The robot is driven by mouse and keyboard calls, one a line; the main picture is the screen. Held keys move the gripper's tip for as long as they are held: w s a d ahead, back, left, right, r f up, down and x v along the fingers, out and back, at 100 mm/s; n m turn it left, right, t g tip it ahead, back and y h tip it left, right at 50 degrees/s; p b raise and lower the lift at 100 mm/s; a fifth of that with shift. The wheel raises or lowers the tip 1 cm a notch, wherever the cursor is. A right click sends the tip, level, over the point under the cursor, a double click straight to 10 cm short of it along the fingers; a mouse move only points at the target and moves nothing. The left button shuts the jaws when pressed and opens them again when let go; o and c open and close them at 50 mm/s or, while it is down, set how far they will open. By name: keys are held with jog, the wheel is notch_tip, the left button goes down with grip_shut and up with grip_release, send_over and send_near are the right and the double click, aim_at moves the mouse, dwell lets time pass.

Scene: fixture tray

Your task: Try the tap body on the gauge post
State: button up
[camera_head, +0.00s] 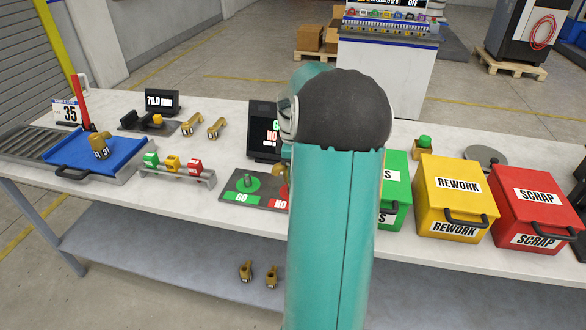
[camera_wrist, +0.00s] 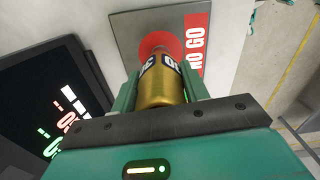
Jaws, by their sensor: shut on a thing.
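The brass tap body (camera_wrist: 162,92) with dark lettering on white is between the fingers of my gripper (camera_wrist: 160,78), which is shut on it. In the wrist view it overlaps the red NO GO disc of the gauge plate (camera_wrist: 125,27). The NO GO post is hidden behind it, so I cannot tell whether the tap body touches or surrounds it. In the head view, the gauge plate (camera_head: 232,196) shows its green GO post (camera_head: 247,181) bare. A sliver of brass (camera_head: 281,173) shows beside my arm, which hides the gripper there.
A dark display (camera_head: 264,130) stands behind the gauge plate. Yellow REWORK (camera_head: 455,200) and red SCRAP (camera_head: 535,208) boxes stand right. Two brass parts (camera_head: 192,124) lie behind.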

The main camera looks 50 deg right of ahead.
jog(key=shift+f, duration=2.45)
dwell(2.0)
dwell(0.7)
jog(key=shift+r, duration=3.55)
